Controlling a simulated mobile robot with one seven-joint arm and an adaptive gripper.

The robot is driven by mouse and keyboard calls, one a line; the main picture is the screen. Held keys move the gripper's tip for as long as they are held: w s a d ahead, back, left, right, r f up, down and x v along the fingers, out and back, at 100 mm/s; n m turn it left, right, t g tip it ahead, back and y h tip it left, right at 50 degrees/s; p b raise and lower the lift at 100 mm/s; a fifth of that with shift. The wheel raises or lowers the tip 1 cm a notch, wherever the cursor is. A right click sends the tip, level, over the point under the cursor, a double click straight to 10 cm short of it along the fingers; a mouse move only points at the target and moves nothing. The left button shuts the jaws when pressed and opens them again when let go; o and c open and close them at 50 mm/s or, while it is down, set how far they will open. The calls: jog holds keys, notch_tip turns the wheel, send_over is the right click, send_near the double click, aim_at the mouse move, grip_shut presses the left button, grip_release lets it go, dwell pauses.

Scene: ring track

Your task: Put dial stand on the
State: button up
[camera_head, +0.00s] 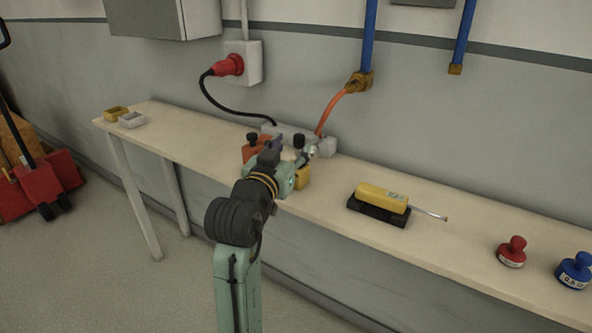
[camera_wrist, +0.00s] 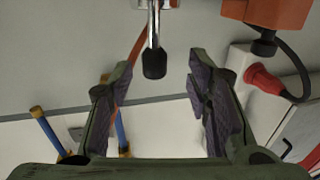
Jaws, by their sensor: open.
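My gripper (camera_head: 294,148) is open over the back of the bench, and its two padded fingers also show in the wrist view (camera_wrist: 160,62). A chrome rod with a black knob (camera_wrist: 154,62), likely part of the dial stand, shows between the fingertips in the wrist view. Its black knob (camera_head: 299,141) also shows in the head view. I cannot tell whether the fingers touch it. My arm hides most of what stands below. The task line names no place to put the stand.
An orange block (camera_wrist: 283,14) with a black knob is beside the rod. A yellow block (camera_head: 302,178) shows by my gripper. Small trays (camera_head: 117,113) sit far left.

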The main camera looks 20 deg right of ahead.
aim_at(298, 141)
jog(key=w+d, duration=0.1)
jog(key=w+d+p, duration=0.1)
jog(key=d, duration=0.1)
jog(key=shift+w+r, duration=0.25)
jog(key=shift+r, duration=0.1)
jog(key=shift+w+d+f, duration=0.1)
jog(key=shift+w, duration=0.15)
grip_shut()
dwell(0.5)
jog(key=shift+r, duration=0.2)
